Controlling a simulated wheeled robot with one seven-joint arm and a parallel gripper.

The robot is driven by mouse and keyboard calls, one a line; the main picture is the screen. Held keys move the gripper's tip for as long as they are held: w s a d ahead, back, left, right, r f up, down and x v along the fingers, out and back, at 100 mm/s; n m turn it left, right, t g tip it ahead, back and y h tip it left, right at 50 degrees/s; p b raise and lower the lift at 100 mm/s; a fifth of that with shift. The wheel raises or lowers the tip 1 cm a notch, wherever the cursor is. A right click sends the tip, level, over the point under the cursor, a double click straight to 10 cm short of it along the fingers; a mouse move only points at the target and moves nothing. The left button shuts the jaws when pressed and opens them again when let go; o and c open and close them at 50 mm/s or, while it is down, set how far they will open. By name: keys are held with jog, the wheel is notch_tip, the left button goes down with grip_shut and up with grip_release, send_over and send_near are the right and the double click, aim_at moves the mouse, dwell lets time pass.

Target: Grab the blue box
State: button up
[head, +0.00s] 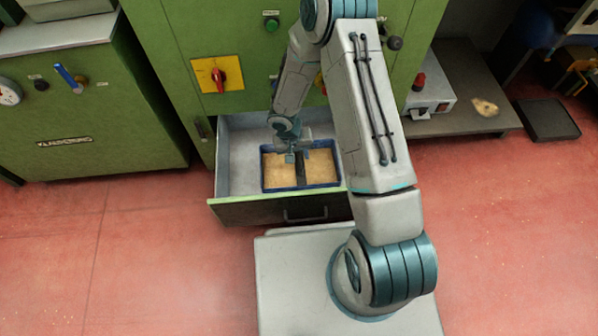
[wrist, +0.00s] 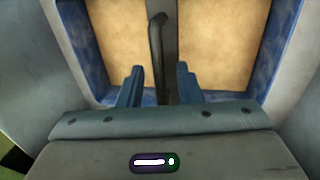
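The blue box (head: 318,187) sits in the right part of an open drawer. It has blue walls, a tan inside and a dark strip across its middle; its right wall also shows in the wrist view (wrist: 276,45). My gripper (head: 290,157) is over the box near its middle. In the wrist view my gripper (wrist: 158,80) is open, with its two blue fingers apart. A dark bar-like handle (wrist: 157,45) on the box's middle strip shows between the fingers. I cannot tell whether either finger touches it. The box's near edge is partly hidden by my gripper in the wrist view.
The grey drawer (head: 237,165) stands out from a green cabinet (head: 165,50), with free room left of the box. Another green cabinet (head: 90,140) stands to the left. A low dark table (head: 460,115) stands to the right.

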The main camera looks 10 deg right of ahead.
jog(key=shift+d+f, duration=0.1)
jog(key=shift+f, duration=0.45)
jog(key=shift+r, duration=0.1)
grip_shut()
